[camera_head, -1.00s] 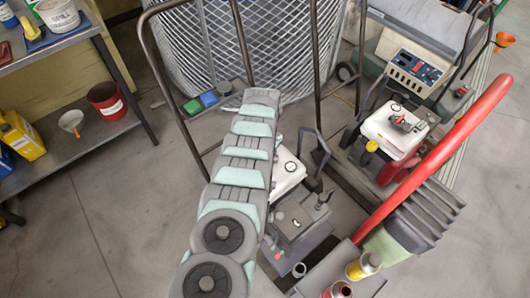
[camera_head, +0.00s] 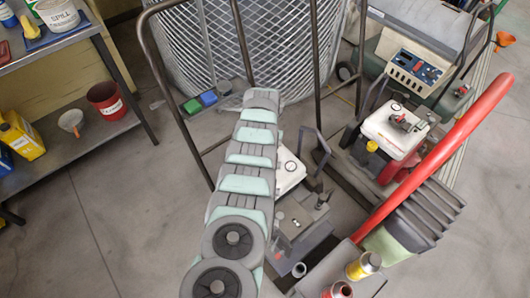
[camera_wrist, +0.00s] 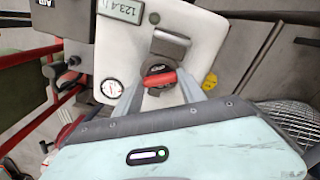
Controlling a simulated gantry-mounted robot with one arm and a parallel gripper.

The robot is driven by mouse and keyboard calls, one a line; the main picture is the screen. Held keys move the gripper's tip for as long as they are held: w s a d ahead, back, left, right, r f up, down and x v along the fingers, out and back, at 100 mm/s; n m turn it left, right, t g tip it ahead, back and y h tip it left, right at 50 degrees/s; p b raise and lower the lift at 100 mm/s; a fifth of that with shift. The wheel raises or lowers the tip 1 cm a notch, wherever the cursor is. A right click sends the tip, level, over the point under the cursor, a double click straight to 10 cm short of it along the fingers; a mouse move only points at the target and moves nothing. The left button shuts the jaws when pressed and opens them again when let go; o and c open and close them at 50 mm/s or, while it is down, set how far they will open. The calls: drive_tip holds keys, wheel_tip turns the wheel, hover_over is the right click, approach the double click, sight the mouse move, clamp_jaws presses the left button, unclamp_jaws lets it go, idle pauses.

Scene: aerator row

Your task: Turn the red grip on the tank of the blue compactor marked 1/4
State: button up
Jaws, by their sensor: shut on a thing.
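In the wrist view the red grip (camera_wrist: 160,79) sits on a dark round base on a white tank (camera_wrist: 196,22). My gripper (camera_wrist: 160,88) has a finger on each side of the red grip and is shut on it. The grip lies nearly level across the picture. In the head view a white tank (camera_head: 288,171) shows partly beside my arm, on a grey machine; my arm hides the gripper and the grip there. I cannot see a 1/4 mark or a blue body in either view.
In the wrist view a gauge (camera_wrist: 112,88), a display (camera_wrist: 120,9) and a yellow cap (camera_wrist: 210,82) are close around the grip. In the head view a red machine with another white tank (camera_head: 389,132) stands to the right, near a long red handle (camera_head: 440,150). A shelf (camera_head: 95,135) stands at left.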

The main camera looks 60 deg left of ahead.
drive_tip(key=n+b, duration=0.2)
drive_tip(key=n, duration=0.3)
drive_tip(key=shift+f+n, duration=0.15)
drive_tip(key=shift+n, duration=0.15)
drive_tip(key=n+b, duration=0.3)
drive_tip(key=n, duration=0.3)
drive_tip(key=shift+n, duration=0.3)
drive_tip(key=o, duration=1.3)
drive_tip(key=shift+o, duration=0.3)
wheel_tip(320, 180, up, 11)
drive_tip(key=p, duration=0.4)
